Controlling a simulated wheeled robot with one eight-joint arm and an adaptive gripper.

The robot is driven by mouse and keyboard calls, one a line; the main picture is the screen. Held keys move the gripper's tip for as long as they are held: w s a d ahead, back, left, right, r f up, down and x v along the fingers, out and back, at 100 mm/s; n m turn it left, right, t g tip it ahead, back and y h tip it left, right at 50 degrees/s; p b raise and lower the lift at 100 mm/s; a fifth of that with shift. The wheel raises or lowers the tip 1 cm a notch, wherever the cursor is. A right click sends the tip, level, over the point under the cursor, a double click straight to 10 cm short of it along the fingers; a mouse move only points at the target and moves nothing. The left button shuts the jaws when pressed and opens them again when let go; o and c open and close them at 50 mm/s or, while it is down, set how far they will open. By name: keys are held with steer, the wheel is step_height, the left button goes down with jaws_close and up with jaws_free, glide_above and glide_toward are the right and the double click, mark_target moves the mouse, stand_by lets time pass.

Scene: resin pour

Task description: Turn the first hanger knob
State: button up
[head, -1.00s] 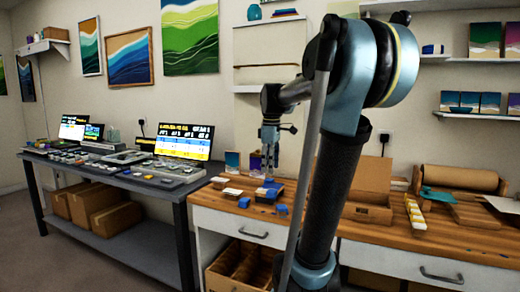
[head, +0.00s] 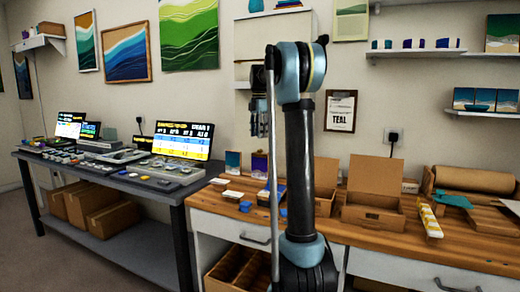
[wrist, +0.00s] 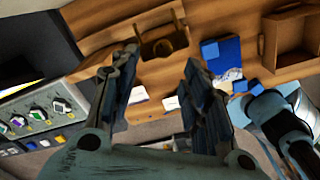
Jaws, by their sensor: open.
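My gripper (wrist: 162,82) is open and empty, with its two dark fingers spread apart in the wrist view. In the head view it (head: 261,105) is raised in front of the wall, partly hidden behind my arm. A grey panel with several round knobs (wrist: 40,113) shows at the left edge of the wrist view, left of my fingers and apart from them. I cannot tell which knob is the first hanger knob. In the head view, grey control units (head: 165,178) lie on the dark table, too small to make out knobs.
A wooden workbench (head: 405,240) carries open boxes (head: 374,193), small blue and white pieces, and a brown roll (head: 466,178). The dark table (head: 130,182) at left holds lit screens (head: 181,142). Shelves (head: 417,53) hang at upper right. Floor at lower left is clear.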

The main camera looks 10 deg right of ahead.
mark_target(260, 151)
steer(key=f, duration=0.7)
steer(key=shift+d+f, duration=0.1)
steer(key=shift+d, duration=0.2)
jaws_close()
